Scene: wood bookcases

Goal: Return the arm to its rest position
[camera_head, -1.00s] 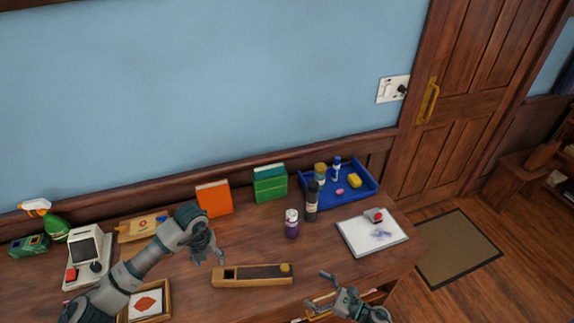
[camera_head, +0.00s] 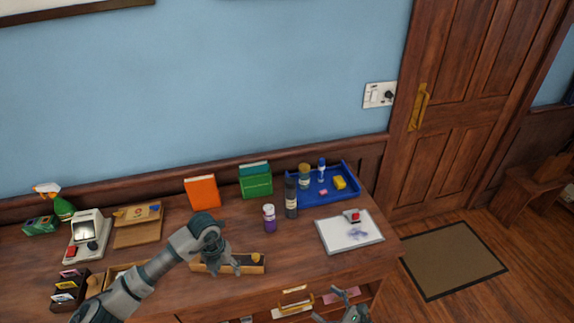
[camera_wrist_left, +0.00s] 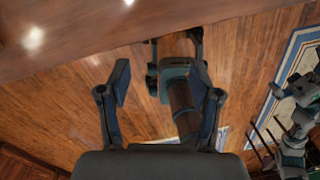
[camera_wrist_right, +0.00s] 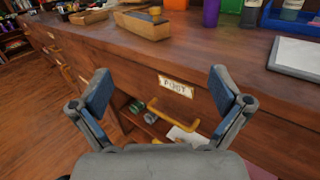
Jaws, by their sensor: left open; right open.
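My left gripper (camera_head: 238,268) is open and empty over the desk, in front of the long wooden box (camera_head: 258,262) in the head view. In the left wrist view its two fingers (camera_wrist_left: 161,85) are spread, with floor and part of my own body beyond. My right gripper (camera_head: 343,296) is low at the desk's front edge in the head view, partly cut off by the bottom of the picture. In the right wrist view its fingers (camera_wrist_right: 160,85) are spread and empty, facing a drawer front with a yellow handle (camera_wrist_right: 168,117) and a label (camera_wrist_right: 176,86).
A drawer or shelf space under the desk (camera_head: 150,255) stands open near my right gripper. On the desk are a purple bottle (camera_head: 270,219), dark bottle (camera_head: 291,200), blue tray (camera_head: 345,193), white board (camera_head: 340,238), orange book (camera_head: 203,193) and green box (camera_head: 257,184).

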